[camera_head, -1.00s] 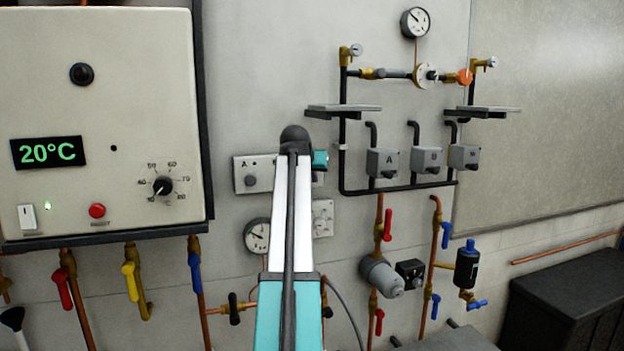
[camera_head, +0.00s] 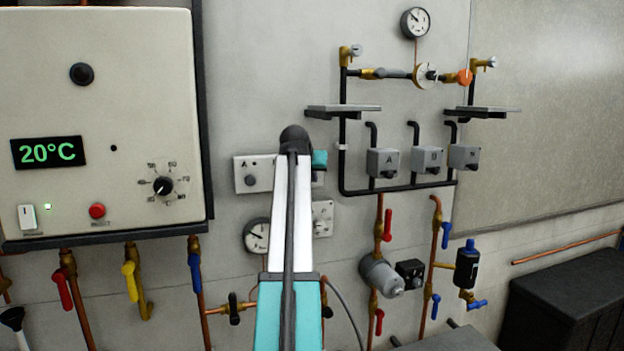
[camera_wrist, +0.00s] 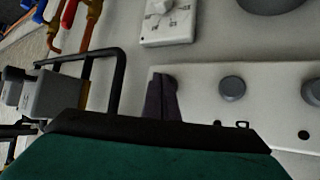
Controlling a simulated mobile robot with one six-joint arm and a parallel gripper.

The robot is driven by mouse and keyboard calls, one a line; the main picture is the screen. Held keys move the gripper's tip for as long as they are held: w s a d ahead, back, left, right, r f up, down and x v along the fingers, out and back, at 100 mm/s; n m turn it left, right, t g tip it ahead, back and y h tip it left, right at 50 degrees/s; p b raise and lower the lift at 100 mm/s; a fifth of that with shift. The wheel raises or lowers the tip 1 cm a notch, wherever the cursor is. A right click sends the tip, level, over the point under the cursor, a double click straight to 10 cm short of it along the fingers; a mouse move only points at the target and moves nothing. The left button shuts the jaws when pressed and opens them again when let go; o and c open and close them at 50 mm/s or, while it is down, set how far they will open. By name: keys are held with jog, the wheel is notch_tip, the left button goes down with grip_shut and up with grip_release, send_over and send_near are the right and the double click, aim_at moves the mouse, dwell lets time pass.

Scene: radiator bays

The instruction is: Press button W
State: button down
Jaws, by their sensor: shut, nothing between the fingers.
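A white button panel (camera_head: 241,185) hangs on the wall. In the head view its left end shows a letter A and a round grey button (camera_head: 250,180); my arm hides much of the rest. In the wrist view the panel (camera_wrist: 200,76) shows upside down, with two round grey buttons (camera_wrist: 232,88) (camera_wrist: 312,90) clear of my gripper. My gripper (camera_wrist: 161,80) is shut and empty, its dark fingertips over the panel's left end in that view. The fingers hide what lies behind them. I cannot read a W or tell whether the tips touch anything.
A white dial plate (camera_wrist: 167,20) is close to the panel. Grey boxes (camera_head: 383,162) on black pipes stand to the right, under two shelves (camera_head: 343,108). A control cabinet (camera_head: 130,120) reading 20°C is at left. Valves and copper pipes (camera_head: 379,215) run below.

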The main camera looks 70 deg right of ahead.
jog(key=shift+w+d, duration=0.2)
dwell(0.4)
jog(key=shift+s+a, duration=0.3)
jog(key=shift+a, duration=0.1)
dwell(0.4)
jog(key=s+a, duration=0.1)
jog(key=a, duration=0.1)
jog(key=s+a+p, duration=0.1)
jog(key=s+a, duration=0.1)
jog(key=shift+s+a, duration=0.25)
jog(key=shift+s, duration=0.05)
dwell(0.4)
jog(key=shift+s, duration=0.1)
dwell(0.4)
